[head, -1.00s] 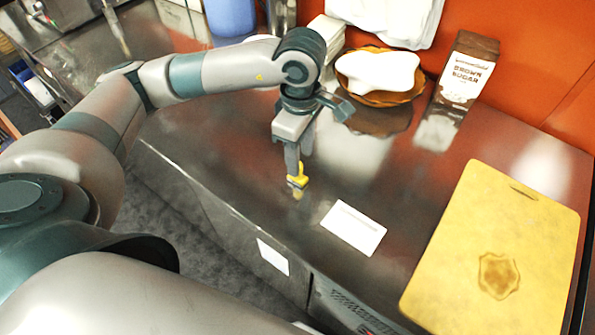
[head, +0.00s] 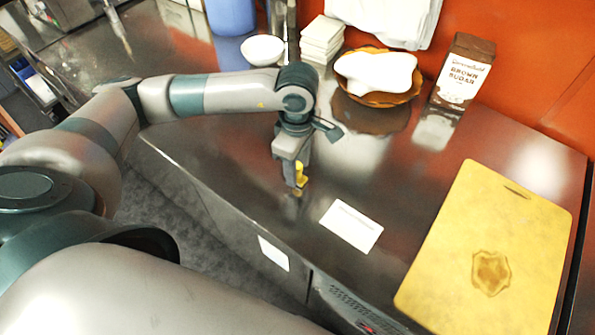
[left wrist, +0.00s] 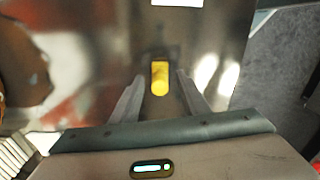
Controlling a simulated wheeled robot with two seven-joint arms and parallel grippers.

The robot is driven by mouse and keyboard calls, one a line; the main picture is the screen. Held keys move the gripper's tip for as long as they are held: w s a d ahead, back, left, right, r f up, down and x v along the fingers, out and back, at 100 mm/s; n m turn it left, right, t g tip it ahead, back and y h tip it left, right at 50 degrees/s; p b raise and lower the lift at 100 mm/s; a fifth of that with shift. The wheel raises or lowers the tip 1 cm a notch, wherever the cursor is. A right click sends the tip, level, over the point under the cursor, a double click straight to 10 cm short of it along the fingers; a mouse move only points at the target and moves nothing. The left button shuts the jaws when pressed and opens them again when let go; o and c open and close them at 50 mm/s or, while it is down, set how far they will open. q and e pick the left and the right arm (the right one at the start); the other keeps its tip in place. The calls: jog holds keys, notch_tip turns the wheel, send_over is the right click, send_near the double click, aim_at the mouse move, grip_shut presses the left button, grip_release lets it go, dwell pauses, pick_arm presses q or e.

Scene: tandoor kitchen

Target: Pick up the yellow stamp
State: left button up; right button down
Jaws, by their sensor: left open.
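The yellow stamp (head: 300,174) stands on the steel counter near its front edge, partly hidden by my left gripper (head: 294,178) in the head view. My left gripper points down at the stamp, low over the counter. In the left wrist view the stamp (left wrist: 160,77) lies between the two open fingers of my left gripper (left wrist: 159,82), with a gap on each side. A white card (head: 351,226) lies flat on the counter to the right of the stamp. My right gripper is not in view.
A yellow cutting board (head: 450,240) lies at the right. Behind stand a brown sugar carton (head: 463,72), a brown bowl with something white in it (head: 375,98), stacked white containers (head: 322,38) and a white bowl (head: 262,50). The counter around the stamp is clear.

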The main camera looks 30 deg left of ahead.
aim_at(298, 164)
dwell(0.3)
pick_arm(q)
grip_shut()
jog(key=shift+r, duration=0.1)
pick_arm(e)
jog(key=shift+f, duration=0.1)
